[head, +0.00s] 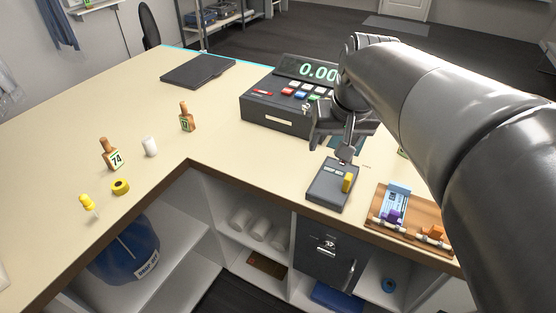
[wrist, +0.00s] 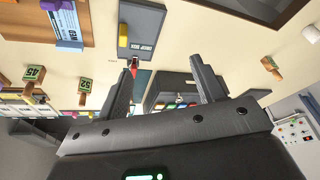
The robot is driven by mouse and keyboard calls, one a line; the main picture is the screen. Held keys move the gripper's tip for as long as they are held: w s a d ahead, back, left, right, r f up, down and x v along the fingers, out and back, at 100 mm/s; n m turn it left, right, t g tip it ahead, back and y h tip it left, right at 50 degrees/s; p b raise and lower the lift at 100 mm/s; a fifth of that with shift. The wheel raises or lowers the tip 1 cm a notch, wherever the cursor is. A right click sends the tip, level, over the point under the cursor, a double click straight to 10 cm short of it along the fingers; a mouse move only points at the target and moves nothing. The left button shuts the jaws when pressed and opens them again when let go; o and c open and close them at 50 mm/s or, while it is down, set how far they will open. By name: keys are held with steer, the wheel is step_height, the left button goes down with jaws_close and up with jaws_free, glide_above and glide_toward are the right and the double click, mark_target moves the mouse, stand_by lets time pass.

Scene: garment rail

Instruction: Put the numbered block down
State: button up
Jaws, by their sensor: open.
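My gripper (head: 345,150) is open over the counter, just behind the dark grey tray. In the wrist view its two fingers (wrist: 163,72) stand wide apart with nothing held between them. A wooden numbered block (head: 112,158) marked 74 stands upright on the left of the counter. A second numbered block (head: 187,120), its number seemingly 17, stands behind it and to the right. The wrist view also shows a block marked 45 (wrist: 35,73) and one marked 52 (wrist: 85,86) at the left, apart from the fingers. The frames do not show which block the task means.
A cash register (head: 270,112) stands close behind my gripper. A wooden board (head: 376,222) with cards lies right. A yellow tape roll (head: 120,187) and white cylinder (head: 150,147) stand left.

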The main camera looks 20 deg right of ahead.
steer(key=s+a+f+n+t, duration=0.1)
steer(key=s+a+f+n, duration=0.2)
steer(key=s+a, duration=0.5)
steer(key=shift+a+f+t, duration=0.3)
steer(key=shift+a+f, duration=0.5)
steer(key=shift+a, duration=0.4)
steer(key=shift+s, duration=0.1)
steer(key=shift+c, duration=0.3)
steer(key=c, duration=0.3)
